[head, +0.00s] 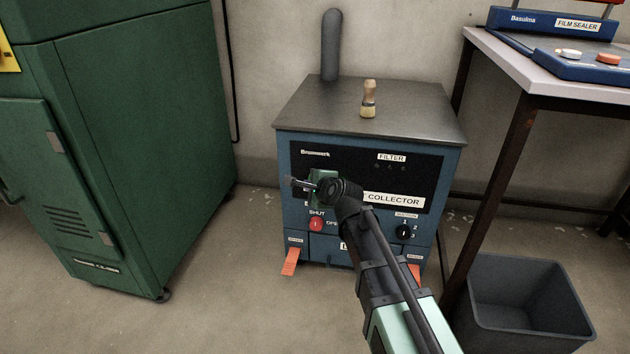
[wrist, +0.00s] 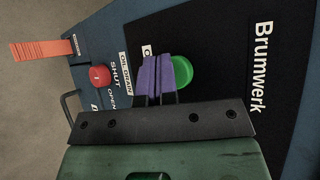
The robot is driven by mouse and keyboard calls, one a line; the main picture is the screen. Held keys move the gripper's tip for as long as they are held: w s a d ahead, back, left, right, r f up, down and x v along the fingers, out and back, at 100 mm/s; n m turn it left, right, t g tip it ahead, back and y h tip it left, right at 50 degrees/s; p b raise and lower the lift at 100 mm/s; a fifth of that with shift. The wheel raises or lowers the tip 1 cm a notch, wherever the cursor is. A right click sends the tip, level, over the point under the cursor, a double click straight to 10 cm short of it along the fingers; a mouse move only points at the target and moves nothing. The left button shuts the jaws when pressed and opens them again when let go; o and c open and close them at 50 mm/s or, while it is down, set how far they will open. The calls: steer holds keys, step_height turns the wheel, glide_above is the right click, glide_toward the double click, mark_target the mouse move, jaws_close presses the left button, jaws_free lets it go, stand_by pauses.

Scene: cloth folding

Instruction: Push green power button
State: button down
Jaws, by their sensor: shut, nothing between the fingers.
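The green power button (wrist: 183,70) is a round disc on the black front panel of the blue collector machine (head: 290,210), partly covered by my fingers in the wrist view. It is hidden behind my arm and gripper in the head view. My gripper (wrist: 158,78) has purple fingers that are shut with nothing between them. It also shows in the head view (head: 300,184), in front of the left part of the panel. In the wrist view the fingertips overlap the button's left edge. I cannot tell whether they touch it.
A red knob (wrist: 100,77) marked SHUT and OPEN sits beside the fingers. A black dial (head: 403,231) and orange tabs (head: 291,262) are lower on the machine. A green cabinet (head: 130,130) is left, a table (head: 540,88) and grey bin (head: 520,300) right.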

steer(key=shift+w, duration=0.15)
steer(key=shift+w+d, duration=0.1)
steer(key=shift+w, duration=0.2)
stand_by(0.3)
steer(key=shift+s, duration=0.4)
steer(key=s+a, duration=0.1)
steer(key=s, duration=0.5)
stand_by(0.3)
